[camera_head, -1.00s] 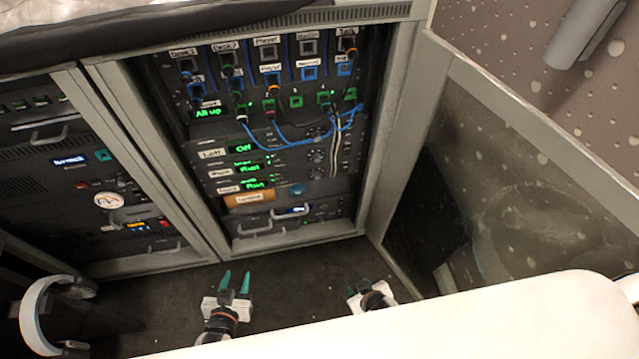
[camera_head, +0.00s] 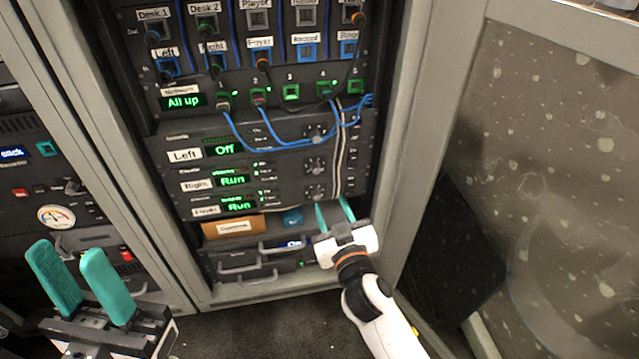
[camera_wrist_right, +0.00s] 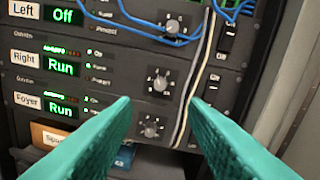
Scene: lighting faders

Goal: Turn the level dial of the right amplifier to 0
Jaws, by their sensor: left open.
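The right amplifier (camera_head: 197,186) is the middle unit of three, labelled "Right", and its display reads "Run". Its level dial (camera_head: 316,166) is a dark knob with a pale pointer; it also shows in the right wrist view (camera_wrist_right: 159,82). The pointer's exact setting is too small to read. My right gripper (camera_head: 334,208) is open and empty, its fingers pointing at the rack below the dials. In the right wrist view, the dial sits between and just above the fingertips, apart from them. My left gripper (camera_head: 70,262) is open and empty, off to the left of this rack.
The "Left" dial (camera_wrist_right: 172,24) is above and the "Foyer" dial (camera_wrist_right: 151,127) below. Grey and white cables (camera_wrist_right: 201,80) hang close right of the dials. Blue cables (camera_head: 282,140) loop above. An open door (camera_head: 545,190) stands at the right; drawer handles (camera_head: 247,273) protrude below.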

